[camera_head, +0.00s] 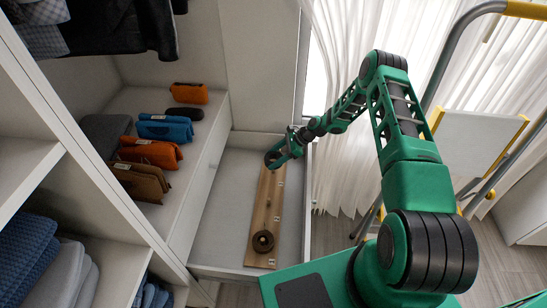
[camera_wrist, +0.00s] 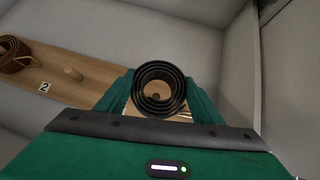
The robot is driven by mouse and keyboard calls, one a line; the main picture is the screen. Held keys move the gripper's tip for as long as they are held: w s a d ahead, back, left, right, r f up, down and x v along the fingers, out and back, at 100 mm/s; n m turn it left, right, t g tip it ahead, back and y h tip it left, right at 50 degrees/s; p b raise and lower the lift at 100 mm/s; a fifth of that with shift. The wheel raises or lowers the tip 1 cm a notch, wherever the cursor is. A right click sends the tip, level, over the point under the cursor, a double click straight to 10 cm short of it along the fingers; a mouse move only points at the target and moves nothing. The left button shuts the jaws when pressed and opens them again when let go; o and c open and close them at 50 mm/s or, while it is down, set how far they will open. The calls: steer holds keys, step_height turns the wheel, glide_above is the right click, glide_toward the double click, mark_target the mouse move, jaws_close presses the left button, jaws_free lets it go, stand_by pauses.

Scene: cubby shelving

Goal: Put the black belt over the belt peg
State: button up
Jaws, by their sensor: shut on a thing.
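The black belt (camera_wrist: 138,92) is a tight round coil, held between the two green fingers of my gripper (camera_wrist: 160,86) in the wrist view. Wood and a small round peg end (camera_wrist: 156,97) show through the coil's open middle. I cannot tell whether the coil is around the peg or just above it. In the head view my gripper (camera_head: 278,157) is at the far end of the wooden peg board (camera_head: 262,205), with the dark belt coil (camera_head: 271,160) at its tips. A bare peg (camera_wrist: 73,73) stands beside a label "2" (camera_wrist: 44,87).
A brown coiled belt (camera_head: 263,241) sits at the board's near end. The board lies in a pale, walled compartment (camera_head: 220,215) with bare floor to its left. Several folded orange, blue and brown items (camera_head: 150,152) lie on the shelf further left. A white curtain (camera_head: 340,150) hangs at right.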

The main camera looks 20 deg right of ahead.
mark_target(274, 172)
steer(key=shift+f, duration=3.4)
steer(key=shift+f, duration=0.1)
steer(key=o, duration=1.2)
steer(key=shift+o, duration=0.2)
step_height(274, 172, up, 4)
steer(key=shift+r, duration=0.25)
steer(key=s+a+r, duration=0.6)
steer(key=a, duration=0.4)
steer(key=shift+r, duration=0.2)
